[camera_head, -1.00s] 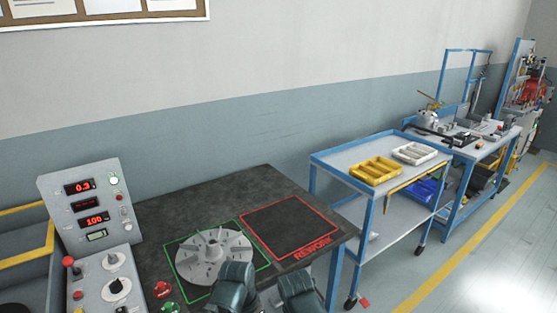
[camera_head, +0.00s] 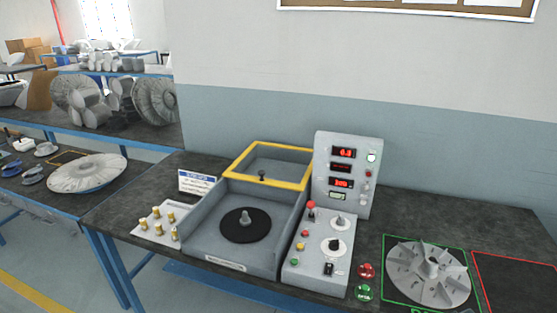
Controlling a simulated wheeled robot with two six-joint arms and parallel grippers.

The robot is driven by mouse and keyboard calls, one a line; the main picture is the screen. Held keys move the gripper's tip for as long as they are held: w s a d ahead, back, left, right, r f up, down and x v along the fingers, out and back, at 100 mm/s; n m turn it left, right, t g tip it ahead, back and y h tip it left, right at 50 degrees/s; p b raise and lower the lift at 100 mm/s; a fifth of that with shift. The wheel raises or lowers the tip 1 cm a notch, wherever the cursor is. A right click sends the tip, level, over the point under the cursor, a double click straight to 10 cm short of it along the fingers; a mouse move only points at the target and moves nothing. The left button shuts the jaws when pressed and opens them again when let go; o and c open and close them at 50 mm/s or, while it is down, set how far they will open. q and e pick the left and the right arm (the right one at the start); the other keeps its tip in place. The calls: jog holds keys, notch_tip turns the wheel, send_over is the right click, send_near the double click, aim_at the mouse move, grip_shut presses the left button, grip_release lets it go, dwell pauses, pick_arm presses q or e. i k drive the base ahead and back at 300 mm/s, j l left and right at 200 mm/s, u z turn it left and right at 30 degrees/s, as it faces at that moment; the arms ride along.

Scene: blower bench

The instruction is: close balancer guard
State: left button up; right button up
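The balancer (camera_head: 200,238) stands on the dark bench in the middle of the head view, a grey open box with a round black plate (camera_head: 246,226) and a small spindle in it. Its guard (camera_head: 236,182), a yellow-edged frame with a dark knob (camera_head: 262,176) at its front edge, is at the back of the box. The guard looks open, leaving the plate uncovered. Neither of my grippers shows in the head view now.
A control panel (camera_head: 343,172) with red displays and knobs stands right of the balancer. A finned impeller (camera_head: 428,272) lies in the green outline, beside the red outline. Brass weights (camera_head: 158,222) sit left. Red and green buttons (camera_head: 366,270) are on the bench front.

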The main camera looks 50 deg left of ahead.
aim_at(229, 173)
jog(key=u, duration=1.75)
